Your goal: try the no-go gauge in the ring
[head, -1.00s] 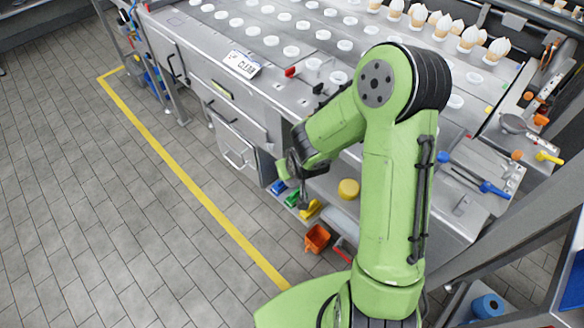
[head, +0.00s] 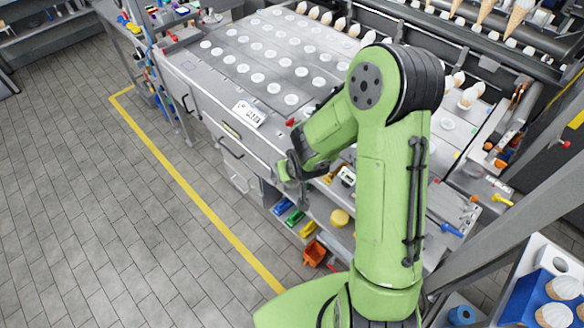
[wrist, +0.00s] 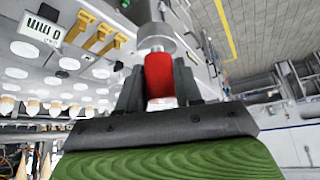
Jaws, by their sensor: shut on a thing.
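My gripper (wrist: 158,88) is shut on a red cylindrical handle in the wrist view, which I take to be the no-go gauge (wrist: 158,74). A pale metal end of it shows low between the fingers. A wider grey metal cylinder (wrist: 154,42) sits just past the red part; I cannot tell whether it is the gauge's own end or a separate piece. I cannot make out the ring for certain in either view.
The steel bench (head: 205,95) carries rows of white discs and a white label (head: 249,113). Blue, green and yellow bins (head: 294,217) and an orange bin (head: 314,253) sit below. The tiled floor (head: 90,220) is clear at left.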

